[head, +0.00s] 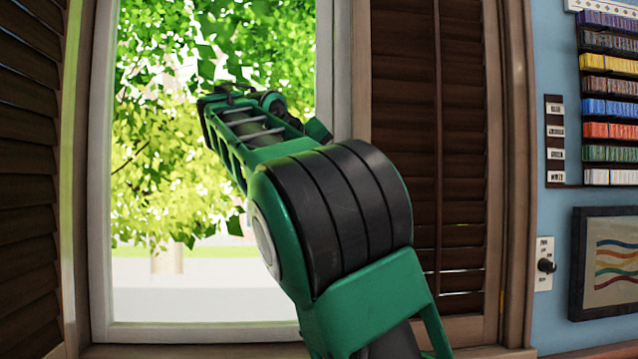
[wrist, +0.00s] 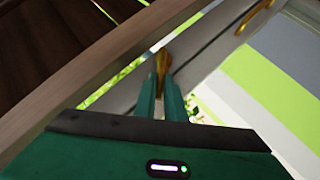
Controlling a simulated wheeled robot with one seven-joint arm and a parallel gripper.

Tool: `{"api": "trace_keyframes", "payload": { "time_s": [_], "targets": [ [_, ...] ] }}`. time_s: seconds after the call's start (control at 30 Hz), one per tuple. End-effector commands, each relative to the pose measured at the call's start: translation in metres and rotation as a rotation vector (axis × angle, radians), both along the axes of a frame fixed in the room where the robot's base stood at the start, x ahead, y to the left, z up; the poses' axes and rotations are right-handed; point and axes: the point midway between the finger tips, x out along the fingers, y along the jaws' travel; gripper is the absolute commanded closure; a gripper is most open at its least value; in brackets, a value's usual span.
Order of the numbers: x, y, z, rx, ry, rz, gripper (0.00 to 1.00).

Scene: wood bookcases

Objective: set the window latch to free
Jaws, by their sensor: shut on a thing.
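The window (head: 332,150) has a pale frame and a bright view of trees. In the wrist view, a small brass piece (wrist: 163,62), which looks like the latch handle, stands against the grey frame. My gripper (wrist: 163,80) has its two green fingers shut on this brass piece at their tips. In the head view my green arm reaches up in front of the window, and its own links hide the fingertips and the latch. I cannot read which setting the latch is at.
A second brass fitting (wrist: 255,16) sits farther along the frame. Dark louvred shutters (head: 405,120) flank the window. On the blue wall at right are a plate with a black knob (head: 546,265), a framed picture (head: 608,262) and racks of coloured sticks (head: 608,107).

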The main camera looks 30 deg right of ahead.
Motion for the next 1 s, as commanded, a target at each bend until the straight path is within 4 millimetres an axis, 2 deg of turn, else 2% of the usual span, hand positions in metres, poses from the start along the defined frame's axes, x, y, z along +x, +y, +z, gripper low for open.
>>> {"api": "trace_keyframes", "payload": {
  "time_s": [0.4, 1.0],
  "targets": [
    [-0.008, -0.015, 0.010, 0.256, -0.126, -0.003, 1.00],
    [-0.010, -0.018, 0.010, 0.339, -0.163, -0.004, 1.00]
  ]
}}
